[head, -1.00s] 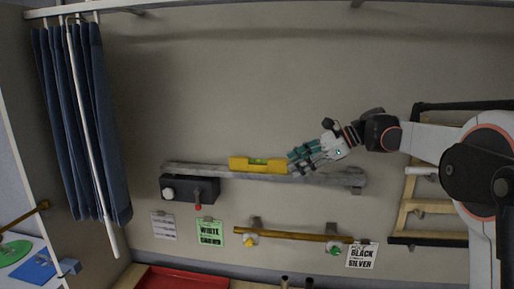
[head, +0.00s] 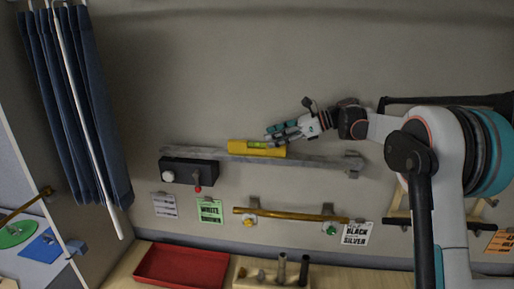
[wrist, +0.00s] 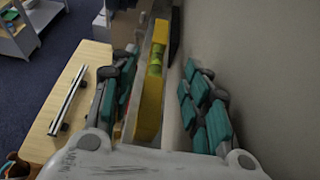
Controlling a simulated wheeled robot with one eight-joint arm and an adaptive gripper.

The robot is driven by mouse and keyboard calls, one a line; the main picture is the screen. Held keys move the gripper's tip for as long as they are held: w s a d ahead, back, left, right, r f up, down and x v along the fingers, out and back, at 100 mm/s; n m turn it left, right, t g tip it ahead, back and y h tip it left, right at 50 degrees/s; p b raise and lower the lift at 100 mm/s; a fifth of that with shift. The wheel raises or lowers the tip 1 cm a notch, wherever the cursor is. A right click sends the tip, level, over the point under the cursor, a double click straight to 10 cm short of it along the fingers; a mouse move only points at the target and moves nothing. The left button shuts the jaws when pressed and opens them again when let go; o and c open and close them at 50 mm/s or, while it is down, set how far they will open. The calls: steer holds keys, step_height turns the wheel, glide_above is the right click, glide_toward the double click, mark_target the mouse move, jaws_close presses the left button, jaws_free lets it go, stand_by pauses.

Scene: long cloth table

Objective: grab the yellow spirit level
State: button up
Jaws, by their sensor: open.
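The yellow spirit level (head: 240,147), with a green vial, lies along the grey wall rail (head: 320,162) in the head view. My gripper (head: 268,135) reaches in from the right with its teal-padded fingers at the level's right half. In the wrist view the level (wrist: 150,100) runs lengthwise between the two spread finger groups of my gripper (wrist: 162,92). The fingers are open, with gaps visible on both sides. Whether any finger touches the level cannot be told. The palm hides the near part of the wrist view.
A dark box (head: 188,171) with a white knob and red-tipped lever is below the rail's left end. A brass bar (head: 290,214) hangs lower. A red tray (head: 180,266) and a block with pegs stand on the table. The wall above the rail is clear.

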mark_target(260, 142)
steer(key=shift+f+p+x, duration=0.1)
steer(key=shift+p+x, duration=0.3)
steer(key=shift+x, duration=1)
steer(key=shift+f+p+x, duration=0.15)
steer(key=shift+p+x, duration=0.2)
steer(key=shift+x, duration=1)
steer(key=shift+s+d, duration=0.15)
steer(key=shift+s, duration=0.05)
steer(key=shift+c, duration=0.8)
jaws_close()
